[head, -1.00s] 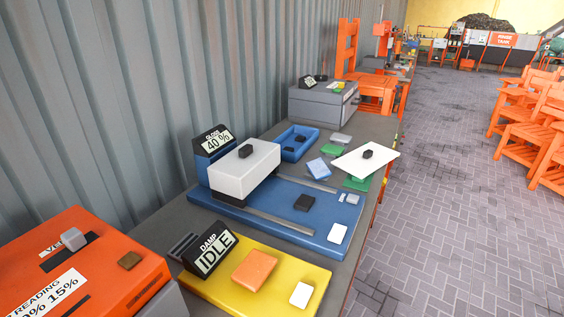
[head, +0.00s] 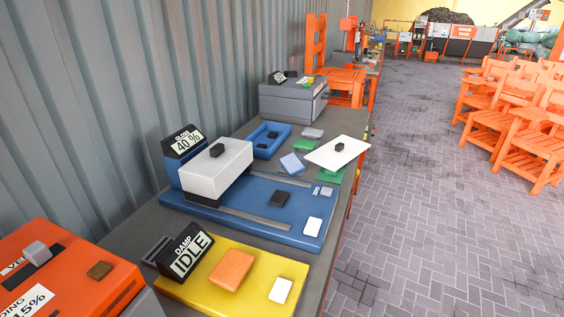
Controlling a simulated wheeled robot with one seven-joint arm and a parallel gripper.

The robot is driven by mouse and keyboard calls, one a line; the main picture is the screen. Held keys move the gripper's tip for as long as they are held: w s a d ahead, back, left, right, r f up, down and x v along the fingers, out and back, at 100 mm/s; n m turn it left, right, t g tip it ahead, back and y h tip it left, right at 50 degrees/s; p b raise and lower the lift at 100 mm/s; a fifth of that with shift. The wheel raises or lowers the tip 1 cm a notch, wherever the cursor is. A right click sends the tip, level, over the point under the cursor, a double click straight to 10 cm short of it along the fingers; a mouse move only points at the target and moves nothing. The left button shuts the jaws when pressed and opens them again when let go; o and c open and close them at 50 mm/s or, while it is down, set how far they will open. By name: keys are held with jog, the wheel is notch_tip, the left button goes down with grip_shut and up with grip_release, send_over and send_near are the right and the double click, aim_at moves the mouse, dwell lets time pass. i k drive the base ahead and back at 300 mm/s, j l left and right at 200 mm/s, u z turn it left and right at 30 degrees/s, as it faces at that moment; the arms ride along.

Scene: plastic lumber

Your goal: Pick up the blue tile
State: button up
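A light blue tile (head: 292,164) lies flat on the long grey bench in the head view, a little above the middle. It lies just past the far edge of a large blue machine base (head: 262,231). Green tiles (head: 305,145) and a white panel with a black knob (head: 322,158) are close to its right. My gripper is not in view.
A blue tray (head: 259,153) with a dark block stands left of the tile. A grey box machine (head: 291,101) stands behind. A white block unit (head: 216,170), a yellow pad (head: 211,291) and an orange machine (head: 58,268) are nearer. Paved floor (head: 420,200) is open at right.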

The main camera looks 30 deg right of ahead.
aim_at(293, 166)
jog(key=i+l+u, duration=0.1)
jog(key=l, duration=0.3)
jog(key=i+l+u, duration=0.1)
jog(key=i+l, duration=0.15)
jog(key=l, duration=0.2)
jog(key=i+l+u, duration=0.1)
jog(key=l, duration=0.35)
jog(key=i+l+u, duration=0.1)
jog(key=l, duration=0.35)
jog(key=i+l+u, duration=0.1)
jog(key=i+l, duration=0.15)
jog(key=l, duration=0.2)
jog(key=i+l, duration=0.1)
jog(key=l, duration=0.4)
jog(key=i+l+u, duration=0.15)
jog(key=l, duration=0.3)
